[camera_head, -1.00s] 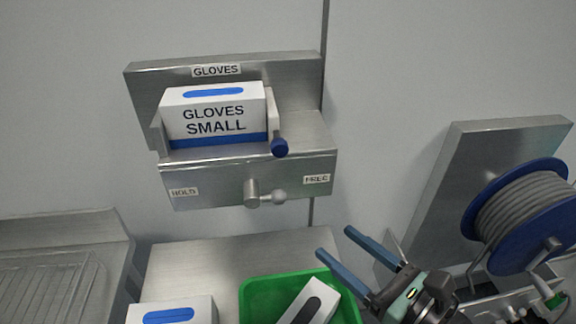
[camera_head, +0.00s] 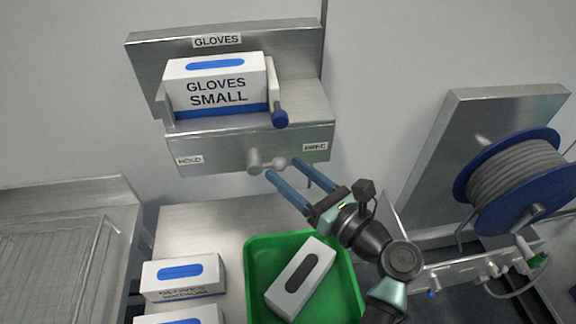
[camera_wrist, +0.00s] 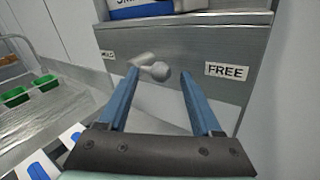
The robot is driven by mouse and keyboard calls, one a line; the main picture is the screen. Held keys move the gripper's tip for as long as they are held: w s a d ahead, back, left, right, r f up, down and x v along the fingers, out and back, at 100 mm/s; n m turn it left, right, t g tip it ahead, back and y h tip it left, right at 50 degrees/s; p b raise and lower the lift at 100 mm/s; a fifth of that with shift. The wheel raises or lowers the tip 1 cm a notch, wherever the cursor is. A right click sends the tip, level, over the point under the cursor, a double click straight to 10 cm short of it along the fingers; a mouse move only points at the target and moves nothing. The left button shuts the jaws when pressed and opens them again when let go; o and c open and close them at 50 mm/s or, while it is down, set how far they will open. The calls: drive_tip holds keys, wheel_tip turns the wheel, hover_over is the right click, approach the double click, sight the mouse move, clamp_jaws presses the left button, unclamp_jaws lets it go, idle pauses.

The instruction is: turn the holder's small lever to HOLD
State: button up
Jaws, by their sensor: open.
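The metal glove holder (camera_head: 228,140) is fixed to the wall. Its small lever (camera_head: 279,163) has a pivot on the front face and a round knob pointing right, towards the FREE label (camera_head: 315,146). The HOLD label (camera_head: 189,160) is at the left. A GLOVES SMALL box (camera_head: 217,88) sits in the holder. My gripper (camera_head: 285,178) is open, its blue fingertips just below and right of the knob in the head view. In the wrist view the lever's knob (camera_wrist: 159,71) appears between the open fingers (camera_wrist: 158,80); I cannot tell whether they touch it.
A blue-knobbed arm (camera_head: 279,118) stands at the holder's right side. Below, a green bin (camera_head: 256,262) holds a box (camera_head: 300,279), with glove boxes (camera_head: 183,276) to its left. A blue hose reel (camera_head: 510,180) is at the right. The wall below the holder is clear.

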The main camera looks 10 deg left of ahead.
drive_tip(key=shift+w+a, duration=0.3)
drive_tip(key=shift+a, duration=0.15)
clamp_jaws()
drive_tip(key=shift+d, duration=0.1)
